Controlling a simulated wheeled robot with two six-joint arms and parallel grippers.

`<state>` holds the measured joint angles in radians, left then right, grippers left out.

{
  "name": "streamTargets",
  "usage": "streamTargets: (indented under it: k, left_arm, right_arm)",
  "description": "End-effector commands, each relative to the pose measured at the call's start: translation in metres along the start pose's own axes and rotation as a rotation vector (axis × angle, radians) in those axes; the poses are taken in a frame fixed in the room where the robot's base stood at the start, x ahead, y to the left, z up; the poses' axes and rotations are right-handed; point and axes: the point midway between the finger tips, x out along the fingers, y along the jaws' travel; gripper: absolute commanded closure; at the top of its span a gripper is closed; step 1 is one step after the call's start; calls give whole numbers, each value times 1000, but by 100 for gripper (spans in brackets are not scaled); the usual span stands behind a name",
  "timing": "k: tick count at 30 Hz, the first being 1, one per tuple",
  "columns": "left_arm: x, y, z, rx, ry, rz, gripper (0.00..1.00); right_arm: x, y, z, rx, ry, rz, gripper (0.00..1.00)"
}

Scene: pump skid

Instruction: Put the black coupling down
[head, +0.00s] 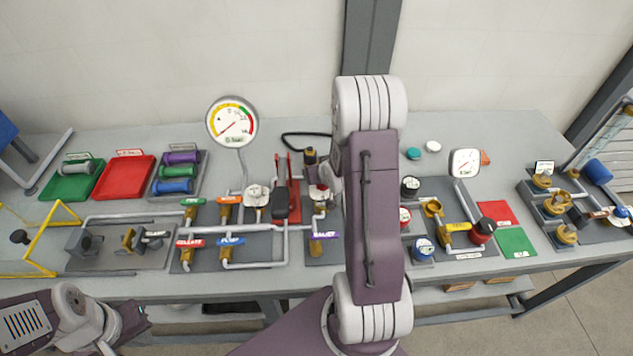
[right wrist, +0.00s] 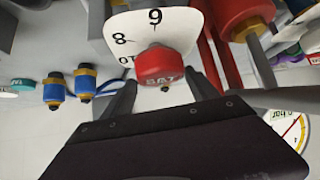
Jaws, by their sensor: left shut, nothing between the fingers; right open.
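I cannot clearly make out the black coupling in either view; no gripper visibly holds it. My left gripper (head: 131,320) is shut and empty at the lower left of the head view, in front of the bench. My right gripper (right wrist: 163,95) is open. In the right wrist view its fingers lie to either side of a red selector knob (right wrist: 160,64) on a white dial plate (right wrist: 125,38); I cannot tell whether they touch it. In the head view my right arm hides much of the bench middle.
A green tray (head: 62,190) with a grey spool, a red tray (head: 124,182) and a rack with purple, green and blue spools (head: 173,186) stand at the back left. Pipes and valves (head: 228,242) fill the middle. Red (head: 496,211) and green (head: 516,242) mats lie at the right.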

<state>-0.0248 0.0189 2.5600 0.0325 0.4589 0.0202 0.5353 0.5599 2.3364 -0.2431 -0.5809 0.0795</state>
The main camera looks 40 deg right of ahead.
Motion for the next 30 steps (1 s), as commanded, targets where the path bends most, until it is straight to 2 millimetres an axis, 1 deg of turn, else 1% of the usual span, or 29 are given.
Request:
streamTargets:
  k: [1,3,5,7,12,13,14,15,17,18,20,21,30]
  left_arm:
    - [-4,0,0,0,0,0,100]
    - [-4,0,0,0,0,0,100]
    - [-4,0,0,0,0,0,100]
    - [-4,0,0,0,0,0,100]
    - [-4,0,0,0,0,0,100]
    - [-4,0,0,0,0,0,100]
    - [-4,0,0,0,0,0,100]
    - [-4,0,0,0,0,0,100]
    - [-4,0,0,0,0,0,100]
    - [-4,0,0,0,0,0,100]
    - [-4,0,0,0,0,0,100]
    - [-4,0,0,0,0,0,100]
    - [-4,0,0,0,0,0,100]
  right_arm:
    - [8,0,0,1,-3,-1,32]
    - [20,0,0,0,-3,-1,32]
    - [27,0,0,0,-2,-1,32]
    - [30,0,-1,0,0,0,32]
    - [30,0,-1,0,1,0,32]
    - [30,0,-1,0,0,0,35]
    - [30,0,-1,0,0,0,43]
    - [30,0,-1,0,0,0,54]
    - [30,0,-1,0,0,0,71]
    - [30,0,0,0,0,0,82]
    - [30,0,0,0,0,0,99]
    - [30,0,0,0,0,0,100]
    - [29,0,-1,0,0,0,100]
